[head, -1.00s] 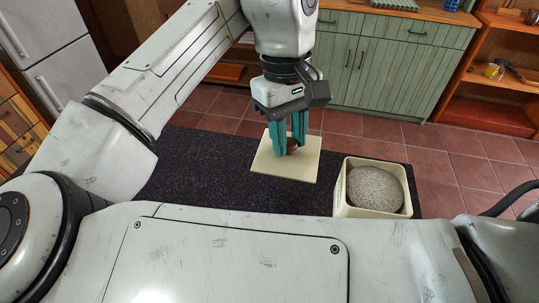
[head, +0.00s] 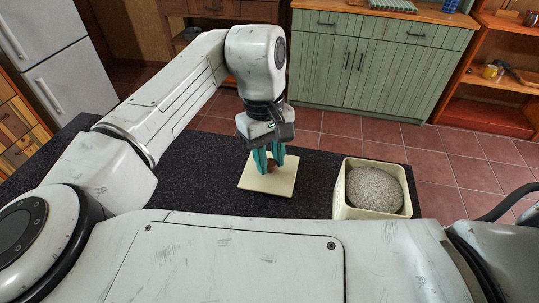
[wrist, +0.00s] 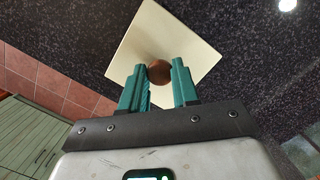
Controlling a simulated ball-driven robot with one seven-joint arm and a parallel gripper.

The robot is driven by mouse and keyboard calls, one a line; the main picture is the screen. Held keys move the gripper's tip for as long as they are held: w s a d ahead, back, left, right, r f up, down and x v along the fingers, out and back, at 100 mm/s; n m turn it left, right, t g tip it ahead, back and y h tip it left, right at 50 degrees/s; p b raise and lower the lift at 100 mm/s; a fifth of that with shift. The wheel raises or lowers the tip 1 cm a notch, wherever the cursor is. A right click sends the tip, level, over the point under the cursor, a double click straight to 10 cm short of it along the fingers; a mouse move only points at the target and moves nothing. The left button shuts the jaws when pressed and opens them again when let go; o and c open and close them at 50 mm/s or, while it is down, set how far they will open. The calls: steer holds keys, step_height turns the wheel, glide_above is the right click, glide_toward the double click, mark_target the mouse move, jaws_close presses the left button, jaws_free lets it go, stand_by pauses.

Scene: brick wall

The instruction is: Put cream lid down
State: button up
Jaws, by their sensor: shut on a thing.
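The cream lid (head: 285,184) is a flat square plate with a round brown knob (head: 271,164) in its middle. It is over the black speckled countertop in the head view, left of the cream box. My gripper (head: 269,167) points down with its teal fingers shut on the knob. In the wrist view the lid (wrist: 150,35) shows as a tilted square, and the brown knob (wrist: 159,71) sits between the fingertips. I cannot tell for sure whether the lid touches the counter.
An open cream square box (head: 344,208) holding a rounded grey speckled mass (head: 374,190) stands at the counter's right end. The black counter (head: 190,180) is clear left of the lid. Green cabinets (head: 350,60) stand beyond a red tiled floor.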

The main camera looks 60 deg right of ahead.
steer(key=shift+f, duration=0.1)
steer(key=o, duration=1)
steer(key=shift+o, duration=0.2)
step_height(320, 180, up, 12)
steer(key=w, duration=0.1)
steer(key=shift+w+d, duration=0.35)
steer(key=shift+s, duration=0.1)
